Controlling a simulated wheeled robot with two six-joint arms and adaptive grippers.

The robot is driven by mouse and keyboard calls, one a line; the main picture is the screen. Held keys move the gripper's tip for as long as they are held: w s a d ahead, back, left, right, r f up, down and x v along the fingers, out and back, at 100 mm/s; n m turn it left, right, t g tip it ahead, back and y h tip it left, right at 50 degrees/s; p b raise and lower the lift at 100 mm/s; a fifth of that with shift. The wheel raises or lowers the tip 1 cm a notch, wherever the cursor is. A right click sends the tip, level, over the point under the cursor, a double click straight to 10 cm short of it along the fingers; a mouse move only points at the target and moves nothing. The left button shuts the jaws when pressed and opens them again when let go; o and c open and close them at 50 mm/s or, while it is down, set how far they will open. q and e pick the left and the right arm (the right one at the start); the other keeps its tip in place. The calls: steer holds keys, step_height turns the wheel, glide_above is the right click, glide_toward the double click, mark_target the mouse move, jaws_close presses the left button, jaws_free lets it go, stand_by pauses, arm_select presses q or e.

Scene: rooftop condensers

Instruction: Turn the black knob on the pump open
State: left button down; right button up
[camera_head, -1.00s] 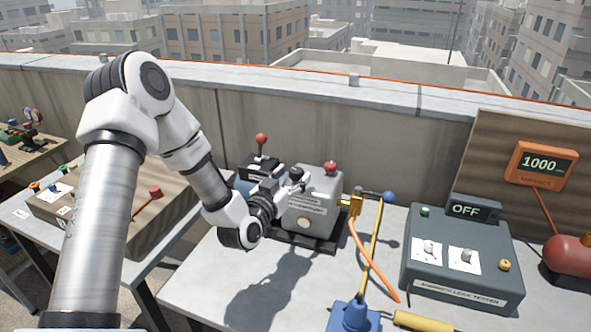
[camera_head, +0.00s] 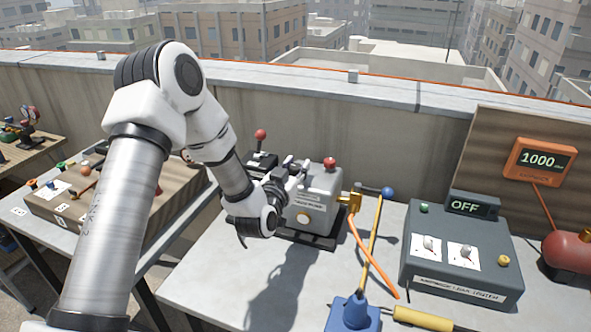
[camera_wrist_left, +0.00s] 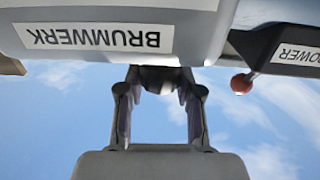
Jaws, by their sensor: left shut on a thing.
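The pump (camera_head: 318,192) is a grey box on a dark base, with a red knob (camera_head: 330,163) on top and a round pale window on its front. My left gripper (camera_head: 292,172) is at the pump's left side. The wrist view shows the pump upside down with its BRUMWERK label (camera_wrist_left: 98,38). There the left gripper (camera_wrist_left: 160,90) is shut on the black knob (camera_wrist_left: 160,77) at the pump's edge. My right gripper is not in view.
Left of the pump stands a dark box with a red-tipped lever (camera_head: 260,134). A brass valve (camera_head: 352,201) and orange hose (camera_head: 366,250) are at its right. A leak tester (camera_head: 462,245) reading OFF, a blue stand (camera_head: 352,314) and a yellow-handled tool (camera_head: 422,318) share the table.

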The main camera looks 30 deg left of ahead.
arm_select(q)
steer(key=n+y+b, duration=0.1)
steer(key=y, duration=0.2)
steer(key=shift+d+f+n+g, duration=0.1)
steer(key=shift+d+n+g, duration=0.05)
steer(key=shift+n+g, duration=0.25)
steer(key=shift+n+g+y+b, duration=0.3)
steer(key=shift+n+g+y, duration=0.3)
steer(key=shift+n+y, duration=0.5)
steer(key=shift+m, duration=0.3)
steer(key=c, duration=0.7)
jaws_free()
steer(key=shift+w+a, duration=0.1)
steer(key=shift+a, duration=0.1)
steer(key=shift+c, duration=0.2)
steer(key=v, duration=1.2)
